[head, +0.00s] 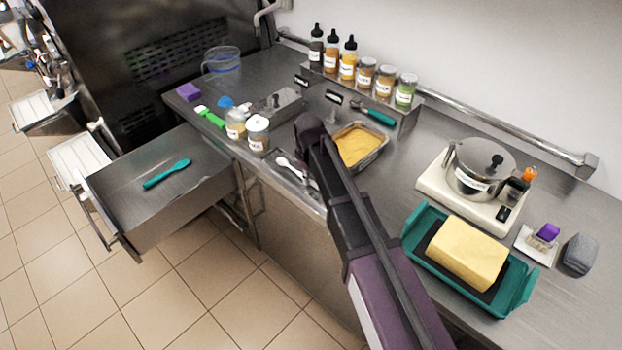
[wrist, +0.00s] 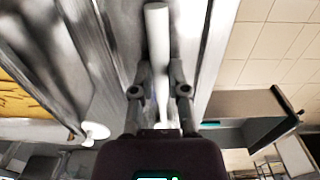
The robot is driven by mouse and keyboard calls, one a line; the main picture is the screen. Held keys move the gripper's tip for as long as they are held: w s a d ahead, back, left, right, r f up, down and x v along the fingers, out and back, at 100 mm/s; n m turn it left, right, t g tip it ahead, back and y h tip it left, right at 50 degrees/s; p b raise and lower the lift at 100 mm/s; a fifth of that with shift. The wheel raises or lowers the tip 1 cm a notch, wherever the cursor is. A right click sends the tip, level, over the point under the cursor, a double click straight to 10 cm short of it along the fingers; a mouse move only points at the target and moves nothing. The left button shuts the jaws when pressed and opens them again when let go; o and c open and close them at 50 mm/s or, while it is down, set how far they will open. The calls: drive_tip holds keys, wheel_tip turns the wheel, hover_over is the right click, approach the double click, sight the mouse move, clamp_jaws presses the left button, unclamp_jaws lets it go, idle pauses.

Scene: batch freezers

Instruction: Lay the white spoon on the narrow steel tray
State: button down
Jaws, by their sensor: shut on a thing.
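The white spoon (head: 284,163) is by the counter's front edge, its bowl toward the left and its handle partly behind my arm. In the wrist view its pale handle (wrist: 158,45) runs up between the two fingers of my gripper (wrist: 160,92), which is shut on it. The bowl is hidden there by the gripper body. A narrow strip of steel, apparently the narrow steel tray (head: 288,178), shows around and under the spoon. I cannot tell whether the spoon touches it. In the head view my arm hides most of the fingers.
A pan of yellow contents (head: 374,145) lies just behind. Two lidded jars (head: 258,133) stand left of the spoon. An open drawer (head: 130,195) with a teal spoon (head: 166,174) juts out at left. A yellow block sits on a teal tray (head: 419,222) at right.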

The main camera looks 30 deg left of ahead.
drive_tip(key=shift+f, duration=0.15)
drive_tip(key=c, duration=0.6)
unclamp_jaws()
drive_tip(key=shift+c, duration=0.2)
drive_tip(key=shift+r, duration=0.2)
wheel_tip(320, 180, up, 12)
drive_tip(key=p, duration=1.2)
drive_tip(key=shift+s, duration=0.1)
drive_tip(key=shift+d, duration=0.15)
